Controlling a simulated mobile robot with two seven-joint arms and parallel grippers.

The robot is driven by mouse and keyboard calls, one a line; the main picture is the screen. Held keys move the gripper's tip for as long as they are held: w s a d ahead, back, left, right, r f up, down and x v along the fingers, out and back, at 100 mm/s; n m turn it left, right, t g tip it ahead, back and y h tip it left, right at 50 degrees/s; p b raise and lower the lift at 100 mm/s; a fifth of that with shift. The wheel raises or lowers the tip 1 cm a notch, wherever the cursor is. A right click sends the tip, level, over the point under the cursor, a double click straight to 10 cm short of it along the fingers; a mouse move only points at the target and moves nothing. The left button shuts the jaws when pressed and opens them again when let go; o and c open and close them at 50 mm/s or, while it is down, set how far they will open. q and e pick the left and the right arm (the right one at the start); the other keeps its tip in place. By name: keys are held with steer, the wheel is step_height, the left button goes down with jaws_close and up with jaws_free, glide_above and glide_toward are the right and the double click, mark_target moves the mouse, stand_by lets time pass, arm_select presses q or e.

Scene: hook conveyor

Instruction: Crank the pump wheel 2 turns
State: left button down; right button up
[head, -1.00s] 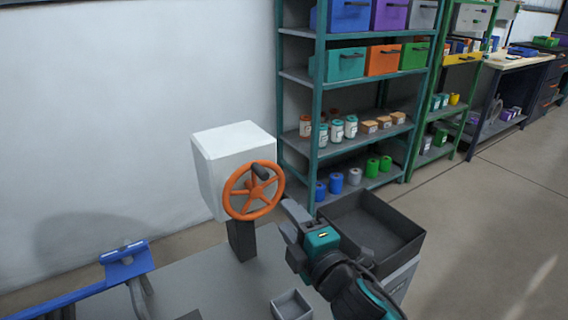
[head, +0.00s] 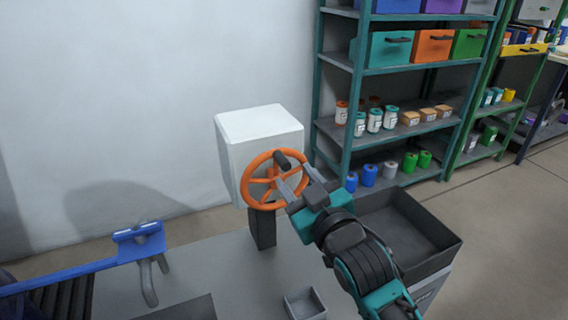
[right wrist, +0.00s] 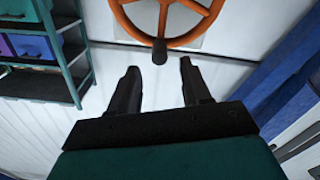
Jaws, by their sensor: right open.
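The orange pump wheel (head: 250,192) is mounted on the front of a white box (head: 258,124) on a dark post. Its dark crank handle (head: 283,160) sticks out near the top of the rim. My right gripper (head: 294,178) is open at the wheel's right side and overlaps part of the rim in the head view. In the right wrist view the handle (right wrist: 159,52) lies ahead of and between the two open fingers (right wrist: 157,72), near their tips, with the wheel (right wrist: 140,22) beyond. I see no contact with the handle. My left gripper is not in view.
A dark open bin (head: 432,238) stands right of my right arm. A small grey tray (head: 305,304) sits on the grey table (head: 217,262). A blue rail with hooks (head: 140,240) is at the left. Shelves (head: 338,130) with bins and jars stand behind.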

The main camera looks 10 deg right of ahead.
mark_target(287, 167)
steer(key=w, duration=0.4)
steer(key=w+a+b, duration=0.1)
steer(key=w, duration=0.1)
steer(key=shift+w+a, duration=0.1)
steer(key=shift+w, duration=0.25)
jaws_close()
stand_by(0.4)
